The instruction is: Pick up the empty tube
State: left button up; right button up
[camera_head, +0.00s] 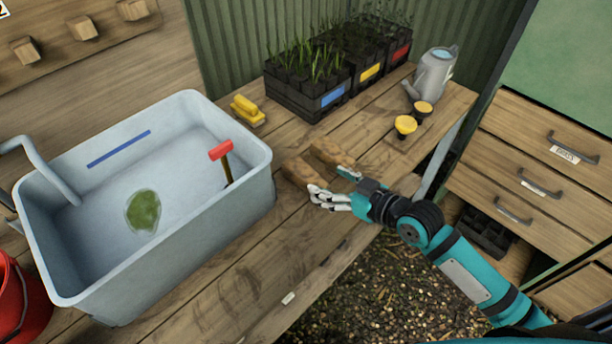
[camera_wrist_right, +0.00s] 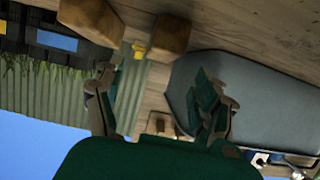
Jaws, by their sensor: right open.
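I cannot pick out an empty tube for certain in either view. Dark tubes with green seedlings fill the black trays (camera_head: 300,100) at the back of the bench, and any empty one among them is too small to tell. My right gripper (camera_head: 332,184) is open over the bench, beside two brown wooden blocks (camera_head: 300,173), with nothing seen between its fingers. In the right wrist view the spread fingers (camera_wrist_right: 162,88) show below the same blocks (camera_wrist_right: 172,34). My left gripper is out of view.
A grey basin (camera_head: 262,160) with a red-headed tool (camera_head: 221,150) stands left of my gripper. A yellow brush (camera_head: 248,110), yellow-topped items (camera_head: 405,125) and a watering can (camera_head: 432,75) stand farther back. Drawers (camera_head: 540,160) are at right.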

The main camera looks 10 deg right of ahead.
aim_at(306, 172)
jog(key=p+x, duration=0.1)
jog(key=x, duration=0.7)
jog(key=shift+w+a, duration=0.2)
jog(key=shift+w, duration=0.05)
jog(key=c, duration=1)
